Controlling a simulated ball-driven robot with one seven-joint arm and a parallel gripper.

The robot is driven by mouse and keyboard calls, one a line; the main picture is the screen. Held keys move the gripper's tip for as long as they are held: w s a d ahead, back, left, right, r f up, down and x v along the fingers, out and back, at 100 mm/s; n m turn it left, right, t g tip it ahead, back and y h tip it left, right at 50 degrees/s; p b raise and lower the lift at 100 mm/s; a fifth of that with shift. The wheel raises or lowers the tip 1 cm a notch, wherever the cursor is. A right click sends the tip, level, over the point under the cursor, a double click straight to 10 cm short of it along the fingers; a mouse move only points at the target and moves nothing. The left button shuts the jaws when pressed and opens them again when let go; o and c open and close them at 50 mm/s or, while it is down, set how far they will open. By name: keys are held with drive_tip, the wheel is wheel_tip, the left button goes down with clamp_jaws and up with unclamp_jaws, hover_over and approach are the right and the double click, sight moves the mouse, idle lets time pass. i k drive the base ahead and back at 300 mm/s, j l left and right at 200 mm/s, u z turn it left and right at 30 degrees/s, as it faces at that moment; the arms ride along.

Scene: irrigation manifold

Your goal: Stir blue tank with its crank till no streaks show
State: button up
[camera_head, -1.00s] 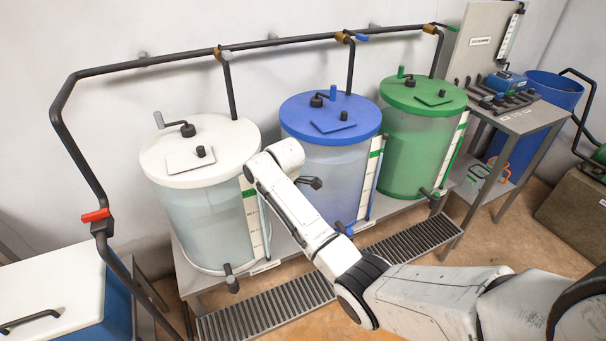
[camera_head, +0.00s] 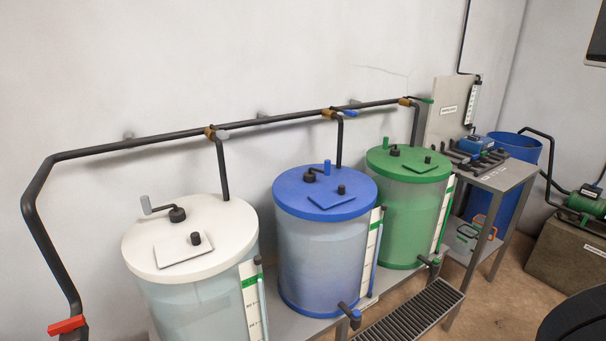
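The blue tank (camera_head: 318,243) stands in the middle of a row of three, with a blue lid (camera_head: 290,193). Its crank (camera_head: 327,168) sits at the back of the lid, with a black hub and an upright blue handle. The liquid behind the translucent wall looks bluish and paler in places; I cannot tell clear streaks. A sight gauge (camera_head: 373,249) is on its right front. My gripper is not in view; only a dark part of my body shows at the lower right corner.
A white-lidded tank (camera_head: 143,244) stands left and a green tank (camera_head: 416,221) right on the grey bench. A black pipe (camera_head: 270,120) with valves runs behind along the wall. A floor grate (camera_head: 405,315) lies in front.

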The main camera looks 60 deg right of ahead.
sight(327, 163)
drive_tip(key=i+z, duration=0.25)
drive_tip(key=z, duration=0.2)
drive_tip(key=i+j+z, duration=0.2)
drive_tip(key=z, duration=0.3)
drive_tip(key=i+j, duration=0.05)
